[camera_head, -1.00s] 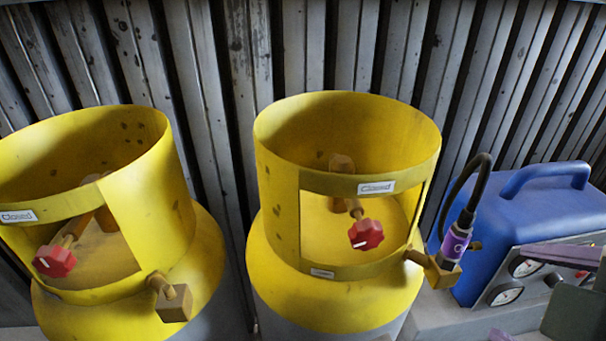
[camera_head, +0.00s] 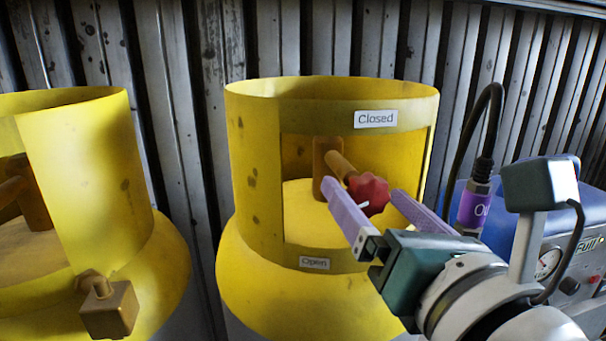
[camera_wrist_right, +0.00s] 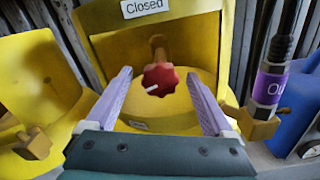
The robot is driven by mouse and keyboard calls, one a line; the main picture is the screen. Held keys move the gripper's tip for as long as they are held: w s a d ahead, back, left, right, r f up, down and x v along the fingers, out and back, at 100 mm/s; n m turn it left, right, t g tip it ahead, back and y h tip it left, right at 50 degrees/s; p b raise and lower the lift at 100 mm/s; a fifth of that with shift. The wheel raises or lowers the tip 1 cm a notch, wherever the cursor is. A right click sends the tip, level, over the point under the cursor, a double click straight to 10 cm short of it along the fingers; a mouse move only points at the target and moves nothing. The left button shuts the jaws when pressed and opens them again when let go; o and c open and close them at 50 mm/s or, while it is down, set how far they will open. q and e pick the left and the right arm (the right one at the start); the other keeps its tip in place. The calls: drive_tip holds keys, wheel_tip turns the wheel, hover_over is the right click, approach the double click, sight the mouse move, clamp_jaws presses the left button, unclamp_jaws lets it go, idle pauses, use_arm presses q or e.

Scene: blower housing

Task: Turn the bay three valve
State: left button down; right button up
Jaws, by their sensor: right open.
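The red valve knob (camera_head: 368,193) sits on a brass stem inside the opening of the right yellow cylinder (camera_head: 250,215). A white mark on the knob points left and slightly down in the wrist view (camera_wrist_right: 160,80). A "Closed" label (camera_head: 376,119) is above the opening and an "Open" label (camera_head: 314,263) below it. My right gripper (camera_head: 370,188) is open, its two purple fingers on either side of the knob in the head view. In the wrist view the knob lies beyond the fingertips, between them, with gaps on both sides. My left gripper is not in view.
A second yellow cylinder (camera_head: 90,170) stands at the left with a brass outlet (camera_head: 108,309). A black hose with a purple-banded connector (camera_head: 473,207) rises right of the right cylinder. A blue unit with gauges (camera_head: 592,215) stands at the right. A corrugated metal wall is behind.

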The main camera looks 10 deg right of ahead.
sight(357, 183)
drive_tip(key=shift+w, duration=2.25)
drive_tip(key=shift+c, duration=0.4)
drive_tip(key=c, duration=1.3)
